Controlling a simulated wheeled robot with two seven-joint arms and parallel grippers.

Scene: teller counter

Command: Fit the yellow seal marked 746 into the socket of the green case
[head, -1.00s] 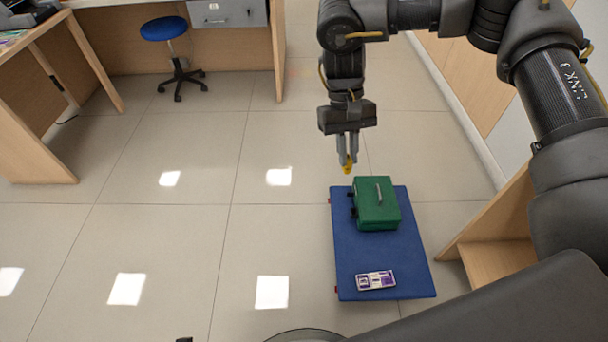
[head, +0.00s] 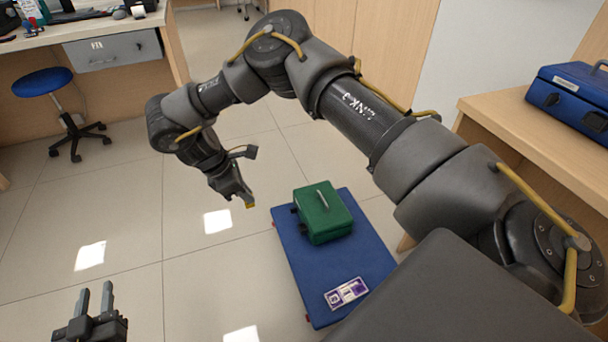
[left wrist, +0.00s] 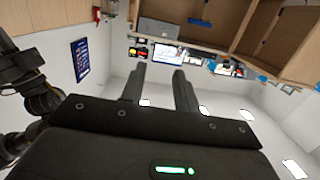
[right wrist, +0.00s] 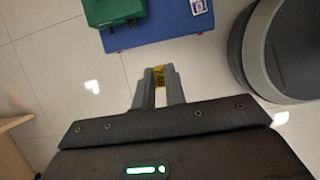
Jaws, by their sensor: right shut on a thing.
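The yellow seal (head: 250,205) is between the fingertips of my right gripper (head: 244,196), which is shut on it. The seal also shows in the right wrist view (right wrist: 159,76); its marking is too small to read. The green case (head: 323,212) stands closed on a blue platform, a handle on its top and dark latches on its left side. It shows partly in the right wrist view (right wrist: 115,10). The seal is left of the case in the head view, apart from it. I cannot make out the socket. My left gripper (head: 95,300) is empty and open, far from the case.
A blue case (head: 572,105) stands on a wooden counter (head: 520,130) at right. A blue stool (head: 42,82) stands by the desk at left. The floor left of the platform is clear.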

